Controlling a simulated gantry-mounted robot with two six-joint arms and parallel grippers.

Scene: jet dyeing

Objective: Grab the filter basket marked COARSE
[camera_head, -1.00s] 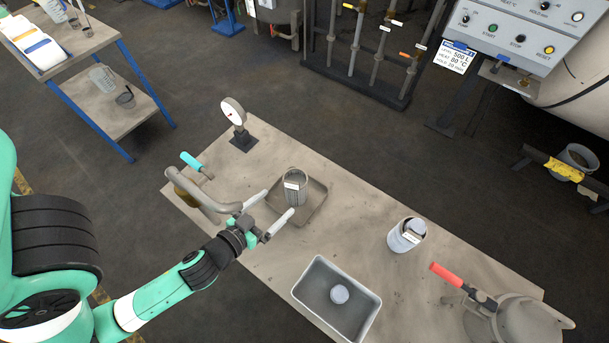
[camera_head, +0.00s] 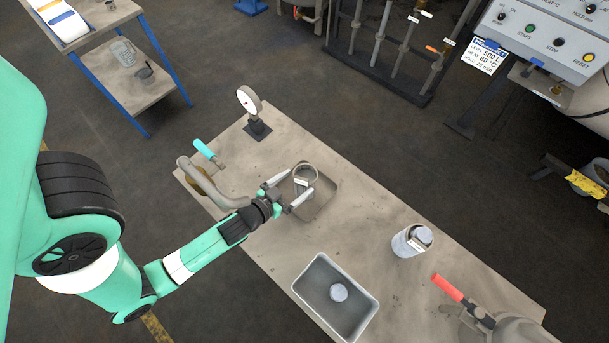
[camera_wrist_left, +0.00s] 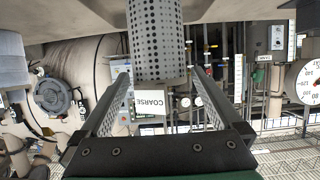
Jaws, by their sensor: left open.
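The COARSE filter basket (camera_head: 306,173) is a grey metal cylinder standing on a shallow tray (camera_head: 322,206) on the workbench. In the left wrist view the perforated basket (camera_wrist_left: 156,45) carries a white label (camera_wrist_left: 150,103) reading COARSE. My left gripper (camera_head: 296,187) is open, its fingers reaching to the near side of the basket. In the wrist view the basket lies between the two fingers, with a gap visible on both sides. I cannot tell how far the fingertips reach along it. My right gripper is not in view.
A grey bin (camera_head: 318,300) holds a small round item. A curved pipe (camera_head: 205,185) with a cyan handle and a dial gauge (camera_head: 248,102) stand at the left end, a red-handled vessel at the right.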

